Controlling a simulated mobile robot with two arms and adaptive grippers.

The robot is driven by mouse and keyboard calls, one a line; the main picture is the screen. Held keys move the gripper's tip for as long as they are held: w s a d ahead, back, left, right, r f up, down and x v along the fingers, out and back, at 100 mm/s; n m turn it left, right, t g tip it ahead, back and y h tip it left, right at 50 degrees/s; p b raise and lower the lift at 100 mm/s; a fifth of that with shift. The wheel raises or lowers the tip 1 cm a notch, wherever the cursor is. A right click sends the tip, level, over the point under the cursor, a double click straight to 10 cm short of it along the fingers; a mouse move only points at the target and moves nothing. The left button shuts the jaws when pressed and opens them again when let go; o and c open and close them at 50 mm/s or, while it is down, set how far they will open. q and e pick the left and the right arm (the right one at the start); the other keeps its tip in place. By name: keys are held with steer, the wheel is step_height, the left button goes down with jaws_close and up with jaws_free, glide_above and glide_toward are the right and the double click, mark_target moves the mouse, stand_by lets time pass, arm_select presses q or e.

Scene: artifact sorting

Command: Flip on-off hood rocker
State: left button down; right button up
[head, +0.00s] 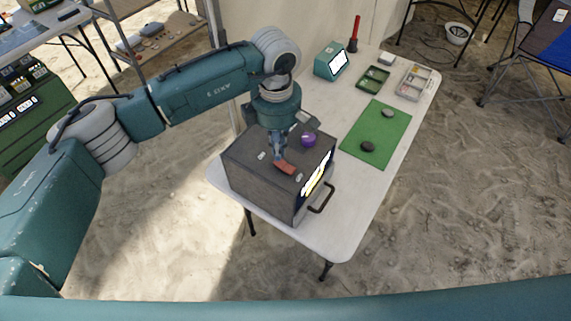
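The hood (262,191) is a dark grey box on the near end of the white table, with a lit front face and a black handle (322,198). On its top are a red rocker-like piece (286,168), a purple round knob (309,139) and small pale pieces. My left gripper (279,156) points down over the hood's top, its tips right at the red piece. The fingers look close together, but I cannot tell whether they touch or hold it. My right gripper is out of view.
The white table (383,200) also bears a green mat (376,132) with dark and grey stones, a teal device with a screen (331,62), a green tray (373,78) and a pale divided tray (415,83). A folding chair (540,50) stands at right on sand.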

arm_select(q)
steer(key=shift+f+b, duration=1.25)
steer(key=shift+f, duration=0.05)
stand_by(0.9)
steer(key=shift+r, duration=0.15)
steer(key=shift+r+p, duration=1.15)
steer(key=shift+r, duration=2.3)
